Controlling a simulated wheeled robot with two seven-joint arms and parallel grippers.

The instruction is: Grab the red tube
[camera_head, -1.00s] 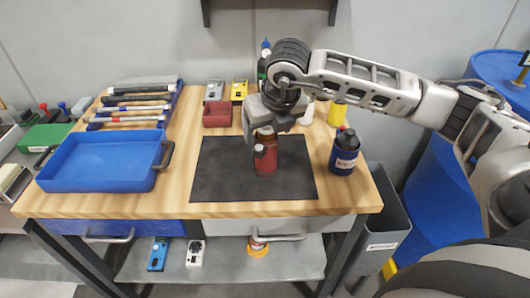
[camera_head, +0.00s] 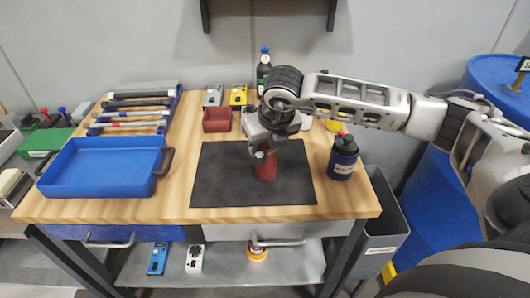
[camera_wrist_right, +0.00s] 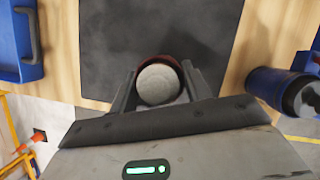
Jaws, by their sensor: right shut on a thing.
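The red tube (camera_head: 265,169) stands upright on the black mat (camera_head: 222,185) in the head view. My right gripper (camera_head: 263,150) comes down over its top from above and is shut on it. In the right wrist view, the tube's pale round top (camera_wrist_right: 158,85) with a dark red edge sits between the two fingers of my right gripper (camera_wrist_right: 158,92). The gripper hides the upper part of the tube in the head view. My left gripper is not in view.
A blue bottle (camera_head: 343,157) stands right of the mat. A blue tray (camera_head: 100,190) is at the left, with several hammers (camera_head: 130,113) behind it. A small red bin (camera_head: 217,119) and a dark bottle (camera_head: 264,70) are behind the mat. The mat's front is clear.

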